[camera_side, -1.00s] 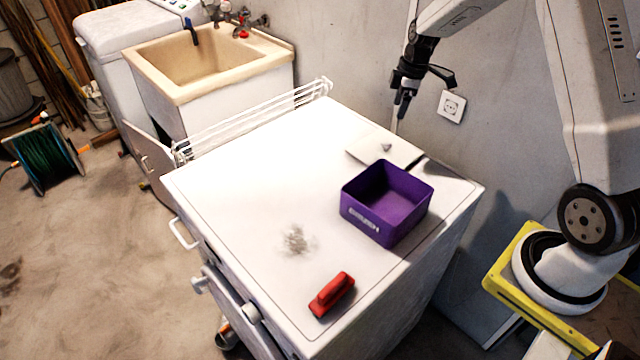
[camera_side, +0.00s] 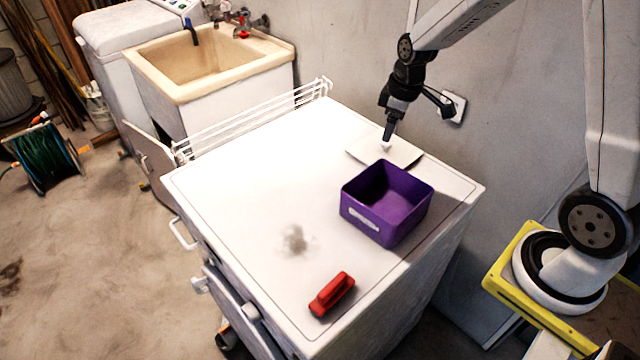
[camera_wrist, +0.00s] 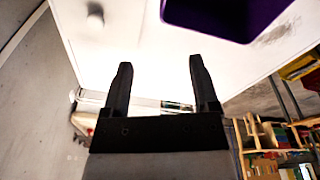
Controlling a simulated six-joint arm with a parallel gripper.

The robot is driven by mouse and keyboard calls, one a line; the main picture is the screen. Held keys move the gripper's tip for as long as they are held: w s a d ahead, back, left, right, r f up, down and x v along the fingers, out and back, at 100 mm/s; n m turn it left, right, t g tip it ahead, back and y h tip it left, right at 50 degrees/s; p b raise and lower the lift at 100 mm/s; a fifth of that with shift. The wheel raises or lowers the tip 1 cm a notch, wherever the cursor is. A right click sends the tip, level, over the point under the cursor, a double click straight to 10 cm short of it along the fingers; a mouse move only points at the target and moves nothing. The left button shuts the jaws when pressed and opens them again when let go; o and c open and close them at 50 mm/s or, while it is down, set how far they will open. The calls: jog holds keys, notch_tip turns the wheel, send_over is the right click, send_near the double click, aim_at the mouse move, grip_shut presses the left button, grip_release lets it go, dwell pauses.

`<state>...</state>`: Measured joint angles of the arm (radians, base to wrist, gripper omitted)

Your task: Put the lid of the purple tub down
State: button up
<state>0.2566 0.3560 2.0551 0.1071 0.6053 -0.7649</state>
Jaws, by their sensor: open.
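The purple tub (camera_side: 386,212) stands upright and open-topped on the white appliance top, with a pale label on its front. Its dark edge also shows at the top of the wrist view (camera_wrist: 225,22). A flat white square lid (camera_side: 402,155) with a small knob lies on the white top just behind the tub, apart from it. The knob shows in the wrist view (camera_wrist: 95,18), up and left of the fingers. My gripper (camera_side: 388,134) is open and empty, its tips just above the knob in the side view. Whether they touch it is unclear.
A white wire rack (camera_side: 255,120) runs along the left back edge, before a beige sink (camera_side: 205,75). The wall is close behind the lid. The left of the top is clear.

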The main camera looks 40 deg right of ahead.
jog(key=s+a+m+t, duration=0.1)
jog(key=s+a+m, duration=0.3)
jog(key=s+a, duration=0.5)
jog(key=s, duration=0.2)
jog(key=shift+s+a+m, duration=0.2)
jog(key=shift+s+m, duration=0.2)
